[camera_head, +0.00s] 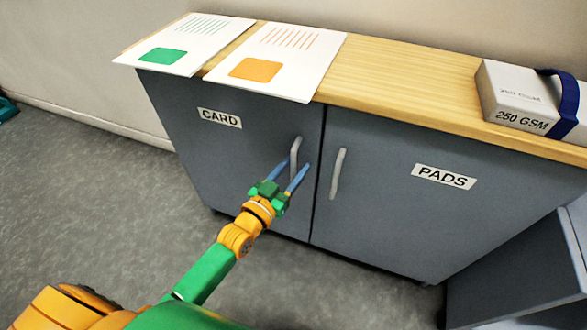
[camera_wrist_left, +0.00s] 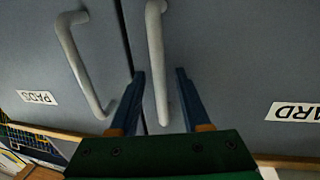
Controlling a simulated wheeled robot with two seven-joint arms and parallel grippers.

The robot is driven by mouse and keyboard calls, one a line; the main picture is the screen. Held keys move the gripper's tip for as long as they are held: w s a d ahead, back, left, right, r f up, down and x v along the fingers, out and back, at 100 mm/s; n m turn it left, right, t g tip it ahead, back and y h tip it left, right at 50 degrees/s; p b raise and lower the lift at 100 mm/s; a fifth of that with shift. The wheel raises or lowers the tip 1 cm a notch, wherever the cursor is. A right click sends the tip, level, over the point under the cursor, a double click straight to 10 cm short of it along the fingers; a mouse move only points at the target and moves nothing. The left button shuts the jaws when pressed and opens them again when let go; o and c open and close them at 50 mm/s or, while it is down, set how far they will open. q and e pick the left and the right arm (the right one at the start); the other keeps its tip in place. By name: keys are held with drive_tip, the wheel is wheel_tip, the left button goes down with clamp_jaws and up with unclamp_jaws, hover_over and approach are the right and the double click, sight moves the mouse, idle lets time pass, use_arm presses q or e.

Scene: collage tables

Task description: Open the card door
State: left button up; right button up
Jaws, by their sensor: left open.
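The card door (camera_head: 235,160) is the left, grey door of a cabinet, with a white CARD label (camera_head: 220,118). It is shut, flush with the pads door beside it. Its upright grey bar handle (camera_head: 295,157) sits near its right edge. My left gripper (camera_head: 292,169) is open at this handle, one blue finger on each side. In the left wrist view, the card handle (camera_wrist_left: 156,60) runs down between the two open fingers (camera_wrist_left: 162,98). I cannot tell whether either finger touches it. My right gripper is not in view.
The pads door (camera_head: 400,205), labelled PADS, has its own handle (camera_head: 338,173) close by on the right. The wooden top (camera_head: 400,85) holds two printed sheets and a 250 GSM box (camera_head: 515,100) with a blue strap. Grey floor (camera_head: 90,190) is clear left of the cabinet.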

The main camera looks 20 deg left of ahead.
use_arm(q)
clamp_jaws()
idle(1.4)
